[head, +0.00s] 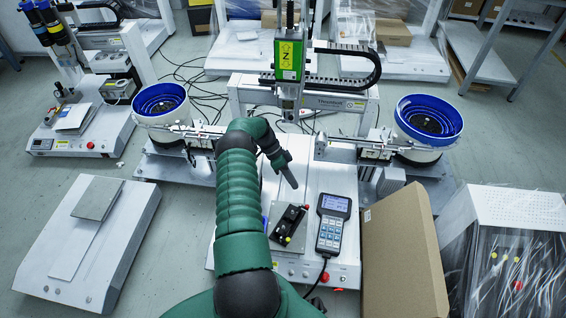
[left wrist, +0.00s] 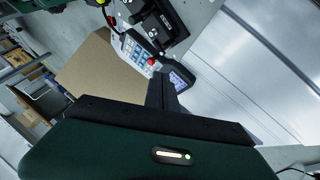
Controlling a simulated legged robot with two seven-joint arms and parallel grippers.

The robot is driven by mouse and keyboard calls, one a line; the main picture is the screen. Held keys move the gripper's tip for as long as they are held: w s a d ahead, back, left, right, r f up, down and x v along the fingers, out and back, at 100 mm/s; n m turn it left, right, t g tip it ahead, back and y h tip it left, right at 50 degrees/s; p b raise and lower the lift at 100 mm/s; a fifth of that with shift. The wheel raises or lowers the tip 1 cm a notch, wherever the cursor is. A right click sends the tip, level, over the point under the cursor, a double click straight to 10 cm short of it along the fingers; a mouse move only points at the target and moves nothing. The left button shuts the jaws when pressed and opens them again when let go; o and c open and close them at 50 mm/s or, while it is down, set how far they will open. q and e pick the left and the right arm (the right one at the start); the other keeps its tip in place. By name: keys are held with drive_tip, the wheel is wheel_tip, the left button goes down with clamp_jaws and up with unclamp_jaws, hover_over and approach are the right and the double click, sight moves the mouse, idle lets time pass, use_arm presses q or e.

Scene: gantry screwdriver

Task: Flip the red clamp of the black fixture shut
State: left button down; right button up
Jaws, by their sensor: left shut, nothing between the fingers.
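The black fixture (head: 288,224) lies on the white machine's plate in the head view, with a small red part at its upper end and a yellow-green knob at its lower end. It also shows at the top of the left wrist view (left wrist: 160,18), with small red knobs near it. Whether its clamp is up or down is too small to tell. My left gripper (head: 291,183) is shut and empty, above and behind the fixture and apart from it. Its dark fingers (left wrist: 161,92) also show in the left wrist view. My right gripper is in neither view.
A handheld control pendant (head: 332,224) lies right of the fixture, with its cable in front. A cardboard box (head: 400,250) stands further right. The gantry with its green Z unit (head: 288,60) rises behind. Blue-rimmed bowl feeders (head: 428,118) stand on both sides.

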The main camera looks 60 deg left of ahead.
use_arm(q)
drive_tip(key=p+v, duration=0.1)
drive_tip(key=v, duration=0.8)
drive_tip(key=w+d+r+g+y+p, duration=0.1)
drive_tip(key=w+d+r, duration=0.35)
drive_tip(key=d, duration=0.25)
drive_tip(key=w+d+r+g+y+p, duration=0.1)
drive_tip(key=w+d+r+y, duration=0.15)
drive_tip(key=w+d, duration=0.4)
drive_tip(key=w+d+r+g, duration=0.2)
drive_tip(key=w+d+r, duration=0.2)
drive_tip(key=d, duration=0.4)
drive_tip(key=s+d+r+n+t+y+p, duration=0.1)
drive_tip(key=s+d+r, duration=0.1)
drive_tip(key=s+d, duration=0.35)
drive_tip(key=s+d+r+n+t+y, duration=0.1)
drive_tip(key=s+d+r, duration=0.15)
drive_tip(key=d, duration=0.65)
drive_tip(key=s+d+r+n+t+y+p, duration=0.1)
drive_tip(key=s+d+r, duration=0.25)
drive_tip(key=d, duration=0.45)
drive_tip(key=w+p+v, duration=0.3)
drive_tip(key=p+v, duration=1.5)
drive_tip(key=p, duration=0.1)
drive_tip(key=w+r+p+v, duration=0.1)
drive_tip(key=w+p+v, duration=0.2)
drive_tip(key=p+v, duration=1.5)
drive_tip(key=shift+w+d+r+p, duration=0.25)
drive_tip(key=shift+r+p, duration=0.25)
drive_tip(key=shift+p, duration=0.15)
